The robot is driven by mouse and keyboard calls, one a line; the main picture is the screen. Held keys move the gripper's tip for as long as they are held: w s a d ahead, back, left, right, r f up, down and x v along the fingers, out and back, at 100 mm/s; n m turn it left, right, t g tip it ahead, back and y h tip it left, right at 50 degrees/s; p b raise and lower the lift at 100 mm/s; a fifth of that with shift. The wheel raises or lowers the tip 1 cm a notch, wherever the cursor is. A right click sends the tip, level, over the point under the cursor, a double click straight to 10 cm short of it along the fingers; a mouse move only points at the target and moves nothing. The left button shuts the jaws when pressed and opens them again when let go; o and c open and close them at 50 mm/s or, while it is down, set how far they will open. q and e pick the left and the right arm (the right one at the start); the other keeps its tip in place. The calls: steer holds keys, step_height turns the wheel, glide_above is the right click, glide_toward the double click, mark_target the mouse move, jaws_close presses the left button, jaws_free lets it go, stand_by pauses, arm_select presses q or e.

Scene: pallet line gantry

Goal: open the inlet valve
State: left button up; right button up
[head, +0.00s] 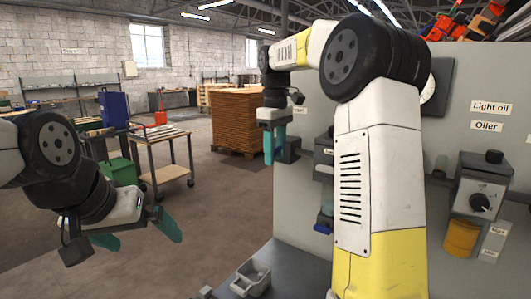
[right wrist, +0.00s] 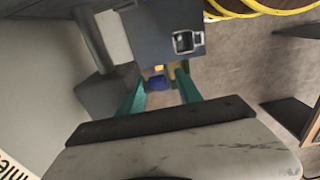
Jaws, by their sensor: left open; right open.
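My right gripper (head: 273,150) points down at the left edge of the grey panel (head: 305,205), beside a dark block (head: 290,150). It is open; its teal fingers also show in the right wrist view (right wrist: 160,78). There, a small blue part (right wrist: 157,83) with a brass-yellow piece beside it shows between the fingertips, under a dark housing (right wrist: 165,35). It may be the inlet valve's handle; I cannot tell if the fingers touch it. My left gripper (head: 140,237) is open and empty over the floor, far left of the panel.
An oiler (head: 482,190) with a black knob and yellow bowl is at the panel's right. A grey tray (head: 250,280) sits on the ledge below. My right arm hides the panel's middle. Yellow hoses (right wrist: 255,12) cross the top of the right wrist view. A cart (head: 163,140) stands behind at left.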

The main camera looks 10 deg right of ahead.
jaws_close()
stand_by(0.4)
steer(key=shift+s+d+t+y, duration=0.15)
steer(key=shift+d+t+y, duration=0.05)
steer(key=shift+t+y, duration=2.2)
steer(key=shift+f, duration=0.1)
